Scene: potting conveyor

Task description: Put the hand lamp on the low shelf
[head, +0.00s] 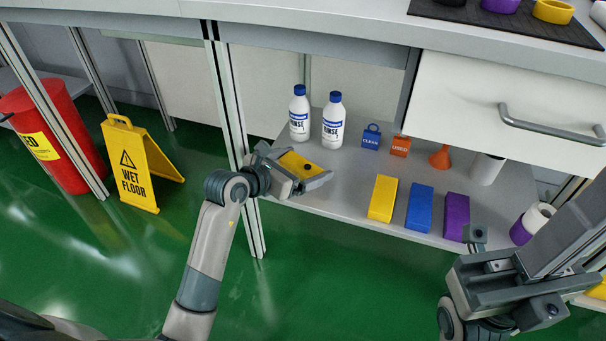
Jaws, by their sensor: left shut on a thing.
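My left gripper (303,177) is shut on a yellow block-like thing with a dark round spot, which looks like the hand lamp (295,163). The jaws hide part of it. The gripper holds it over the left front part of the low shelf (345,188); I cannot tell whether it touches the shelf. My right gripper (508,275) is at the lower right, in front of the shelf's right end, and its jaw opening cannot be made out.
Two white bottles (333,120) stand at the shelf's back left. Blue and orange tags (400,146), an orange funnel (440,157) and a white cup (486,169) are behind. Yellow, blue (419,208) and purple blocks line the front. A table leg (229,110) stands left.

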